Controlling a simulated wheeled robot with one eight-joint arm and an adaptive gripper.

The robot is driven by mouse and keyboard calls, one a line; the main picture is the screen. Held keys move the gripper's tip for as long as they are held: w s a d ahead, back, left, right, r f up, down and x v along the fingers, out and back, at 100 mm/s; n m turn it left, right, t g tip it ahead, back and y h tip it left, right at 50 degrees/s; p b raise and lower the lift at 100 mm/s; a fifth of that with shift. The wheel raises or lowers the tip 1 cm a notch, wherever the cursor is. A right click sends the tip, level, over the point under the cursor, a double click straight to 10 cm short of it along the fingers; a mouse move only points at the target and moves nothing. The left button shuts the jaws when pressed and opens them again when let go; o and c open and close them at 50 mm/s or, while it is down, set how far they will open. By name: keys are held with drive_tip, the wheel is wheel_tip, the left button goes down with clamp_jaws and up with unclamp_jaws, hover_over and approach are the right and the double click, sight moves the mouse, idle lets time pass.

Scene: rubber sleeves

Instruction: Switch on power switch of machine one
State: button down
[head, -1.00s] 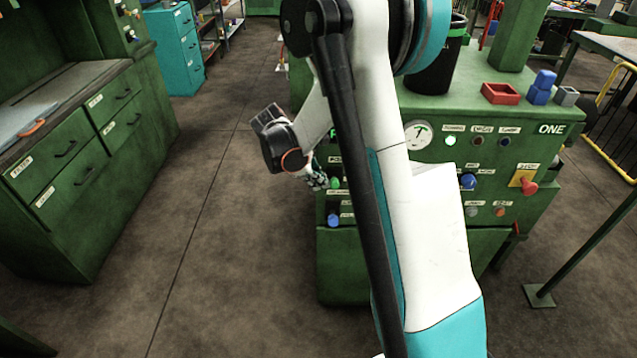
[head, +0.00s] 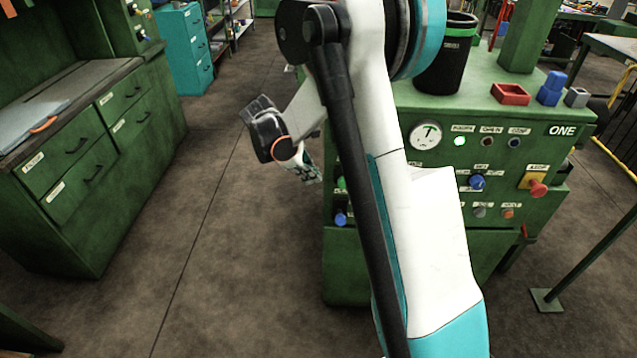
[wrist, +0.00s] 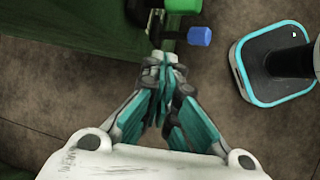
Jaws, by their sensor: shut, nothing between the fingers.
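Machine one (head: 440,112) is the green cabinet marked ONE at the right of the head view. On the left of its front panel are a green knob (head: 341,183) and a blue knob (head: 341,219). A label beside the green knob is mostly hidden by my arm, so I cannot confirm it is the power switch. My gripper (head: 314,178) is shut and empty, just left of the green knob and apart from it. In the wrist view the shut fingers (wrist: 164,62) are below the green knob (wrist: 184,5) and left of the blue knob (wrist: 200,36).
A black bin (head: 447,60), a red tray (head: 511,94) and blue blocks (head: 550,88) stand on top. Open floor lies between machine and drawer bench (head: 90,165).

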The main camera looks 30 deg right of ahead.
drive_tip(key=w+r, duration=0.1)
drive_tip(key=w+a+r+p, duration=0.1)
drive_tip(key=r, duration=0.1)
drive_tip(key=w+r, duration=0.1)
drive_tip(key=r, duration=0.1)
drive_tip(key=shift+a, duration=0.15)
drive_tip(key=shift+f, duration=0.1)
drive_tip(key=s+a+r+m+t+y, duration=0.4)
drive_tip(key=s+a+r, duration=0.4)
drive_tip(key=s+r, duration=0.5)
drive_tip(key=s+a+m+t+y, duration=0.1)
drive_tip(key=s+a+m+t, duration=0.3)
drive_tip(key=s, duration=1)
drive_tip(key=a+m, duration=0.2)
drive_tip(key=a, duration=0.1)
drive_tip(key=shift+s+f+m+y, duration=0.2)
drive_tip(key=shift+m+y, duration=0.1)
